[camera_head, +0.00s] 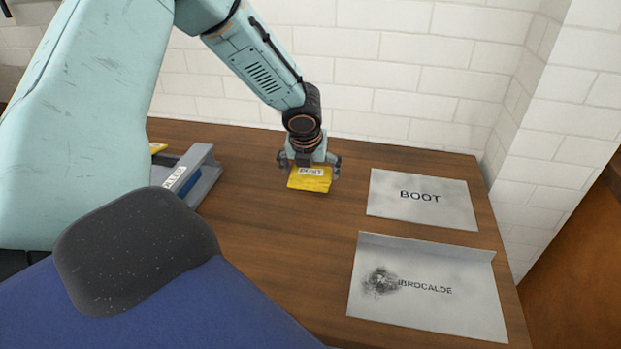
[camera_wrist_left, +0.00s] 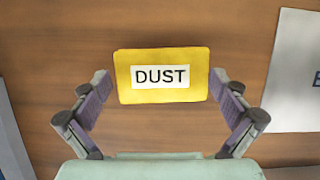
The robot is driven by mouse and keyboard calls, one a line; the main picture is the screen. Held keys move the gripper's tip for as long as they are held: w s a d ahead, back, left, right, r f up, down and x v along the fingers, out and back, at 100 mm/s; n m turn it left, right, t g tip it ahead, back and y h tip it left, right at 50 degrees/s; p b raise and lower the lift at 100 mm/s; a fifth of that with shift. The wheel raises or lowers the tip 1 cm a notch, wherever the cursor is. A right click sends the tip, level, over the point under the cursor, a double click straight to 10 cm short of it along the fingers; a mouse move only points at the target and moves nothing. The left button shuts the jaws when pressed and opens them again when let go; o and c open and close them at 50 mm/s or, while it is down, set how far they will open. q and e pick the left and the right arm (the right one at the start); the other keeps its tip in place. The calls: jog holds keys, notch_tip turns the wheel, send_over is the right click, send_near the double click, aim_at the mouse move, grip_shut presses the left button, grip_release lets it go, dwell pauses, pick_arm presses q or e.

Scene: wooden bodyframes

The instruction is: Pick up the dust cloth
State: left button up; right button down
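The dust cloth (camera_head: 309,184) is a yellow folded rectangle with a white "DUST" label, lying flat on the wooden table. It also shows in the left wrist view (camera_wrist_left: 160,95), in the upper middle. My left gripper (camera_head: 309,166) points down right over the cloth. Its two fingers are spread wide, one towards each short side of the cloth. In the left wrist view the fingertips (camera_wrist_left: 159,82) sit by the cloth's left and right edges, with nothing clamped; whether they touch it I cannot tell. My right gripper is in neither view.
A grey tray (camera_head: 206,178) with a labelled, partly hidden yellow item stands at the left. A white "BOOT" sheet (camera_head: 422,215) and a sheet (camera_head: 430,310) with a dark smudge lie at the right. A white brick wall (camera_head: 420,80) closes the table's back (camera_head: 270,235).

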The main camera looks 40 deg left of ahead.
pick_arm(q)
jog(key=shift+r, duration=0.1)
jog(key=c, duration=0.8)
